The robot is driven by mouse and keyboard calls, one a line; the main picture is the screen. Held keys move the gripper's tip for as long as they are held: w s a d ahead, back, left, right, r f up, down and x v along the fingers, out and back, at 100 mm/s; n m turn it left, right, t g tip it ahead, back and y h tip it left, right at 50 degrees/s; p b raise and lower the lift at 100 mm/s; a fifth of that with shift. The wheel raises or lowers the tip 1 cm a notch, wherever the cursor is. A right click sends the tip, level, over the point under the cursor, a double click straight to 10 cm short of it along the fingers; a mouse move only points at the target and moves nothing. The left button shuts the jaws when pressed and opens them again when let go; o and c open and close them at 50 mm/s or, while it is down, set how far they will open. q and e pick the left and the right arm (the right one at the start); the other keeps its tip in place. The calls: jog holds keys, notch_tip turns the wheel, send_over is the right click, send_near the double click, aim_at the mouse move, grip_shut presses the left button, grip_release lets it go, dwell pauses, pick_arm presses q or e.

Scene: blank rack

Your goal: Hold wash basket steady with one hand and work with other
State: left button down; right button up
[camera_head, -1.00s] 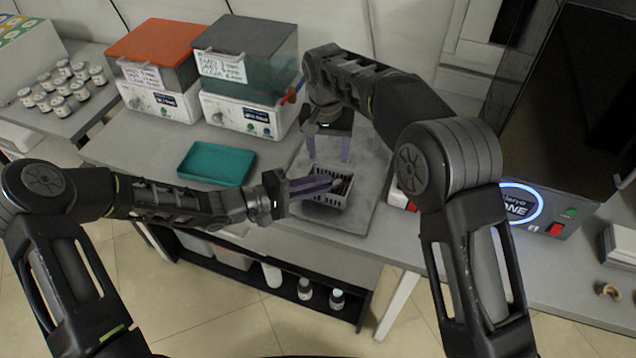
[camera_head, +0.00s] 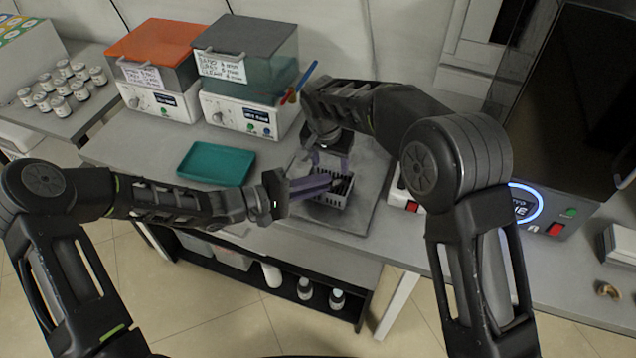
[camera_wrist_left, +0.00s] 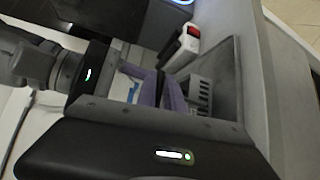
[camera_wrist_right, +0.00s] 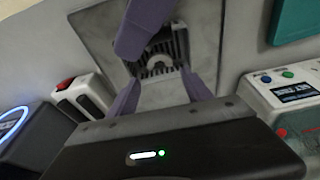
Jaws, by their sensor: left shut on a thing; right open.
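The wash basket (camera_head: 334,198) is a small light-grey slotted basket with dark slots or pieces inside, standing on a grey mat. It also shows in the right wrist view (camera_wrist_right: 160,68) and partly in the left wrist view (camera_wrist_left: 200,94). My left gripper (camera_head: 328,183) reaches in from the left and is shut on the basket's near left side. My right gripper (camera_head: 331,161) is above the basket's far side, pointing down, with its fingers apart. In the right wrist view its fingers (camera_wrist_right: 160,95) straddle the basket, with the left gripper's purple fingers crossing above.
A teal tray (camera_head: 216,164) lies left of the basket. Two box-shaped devices, with an orange lid (camera_head: 150,42) and a grey lid (camera_head: 245,42), stand behind it. A grey mat (camera_head: 372,190) lies under the basket. A device with a lit blue ring (camera_head: 530,205) stands at right.

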aim_at(332, 172)
jog(key=shift+x, duration=3.15)
jog(key=shift+c, duration=0.4)
jog(key=c, duration=0.7)
jog(key=shift+r, duration=0.25)
jog(key=shift+w+d+r+v, duration=0.1)
jog(key=shift+w+v, duration=0.2)
jog(key=shift+v, duration=1.1)
jog(key=shift+w+d+r+v, duration=0.15)
jog(key=shift+w+v, duration=0.2)
jog(key=shift+v, duration=1.05)
jog(key=shift+w+d+v, duration=0.1)
jog(key=shift+w+v, duration=0.2)
jog(key=shift+v, duration=1.1)
